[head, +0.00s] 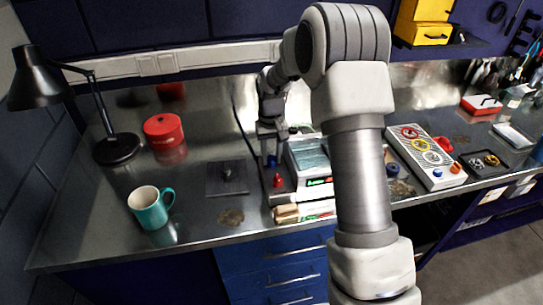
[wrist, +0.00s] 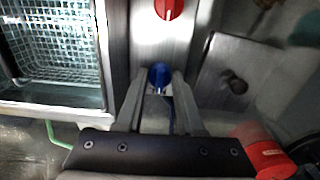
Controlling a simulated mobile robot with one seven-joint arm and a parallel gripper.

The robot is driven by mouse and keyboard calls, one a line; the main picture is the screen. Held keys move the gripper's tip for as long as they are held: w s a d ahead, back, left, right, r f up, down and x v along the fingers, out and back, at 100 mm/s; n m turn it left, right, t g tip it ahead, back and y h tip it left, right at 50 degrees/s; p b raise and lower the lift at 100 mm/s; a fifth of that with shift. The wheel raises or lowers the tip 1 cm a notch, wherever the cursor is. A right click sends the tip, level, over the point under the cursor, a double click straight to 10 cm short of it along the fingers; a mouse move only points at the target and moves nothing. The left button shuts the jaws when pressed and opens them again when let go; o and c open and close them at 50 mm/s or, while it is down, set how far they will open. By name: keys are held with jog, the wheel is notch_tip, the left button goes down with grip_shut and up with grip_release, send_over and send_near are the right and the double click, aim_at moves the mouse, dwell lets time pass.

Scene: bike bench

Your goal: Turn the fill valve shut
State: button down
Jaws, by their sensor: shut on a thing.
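A blue valve knob (wrist: 159,76) sits on the steel strip beside the tank, and it also shows in the head view (head: 272,162). My gripper (wrist: 160,82) comes down over it and is shut on it, one finger on each side. In the head view my gripper (head: 271,152) points down at the same knob. A red knob (wrist: 168,9) with a pale pointer mark is on the same strip, apart from my fingers; it shows nearer the bench front in the head view (head: 277,181). Which knob is the fill valve is not labelled in view.
A tank with a wire basket (wrist: 55,45) stands beside the strip. A dark plate with a small knob (head: 227,178), a teal mug (head: 151,210), a red pot (head: 163,130) and a black lamp (head: 117,148) stand to the left. My arm hides part of the bench.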

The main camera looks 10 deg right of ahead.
aim_at(271, 157)
jog(key=c, duration=0.5)
grip_release()
jog(key=shift+r, duration=8.75)
jog(key=s+r+t, duration=0.1)
jog(key=s+r, duration=0.3)
jog(key=s, duration=0.3)
jog(key=s+r+t, duration=0.2)
jog(key=s+r, duration=0.2)
jog(key=s, duration=0.4)
jog(key=shift+s+d+f+t, duration=0.1)
jog(key=shift+s+f+t, duration=0.45)
jog(key=shift+s, duration=2.05)
jog(key=shift+s+a+f+t, duration=0.1)
jog(key=shift+s+f+t, duration=0.35)
jog(key=shift+s, duration=2.15)
jog(key=shift+s+d+f+t, duration=0.1)
jog(key=shift+s+f+t, duration=0.45)
jog(key=shift+s, duration=2.05)
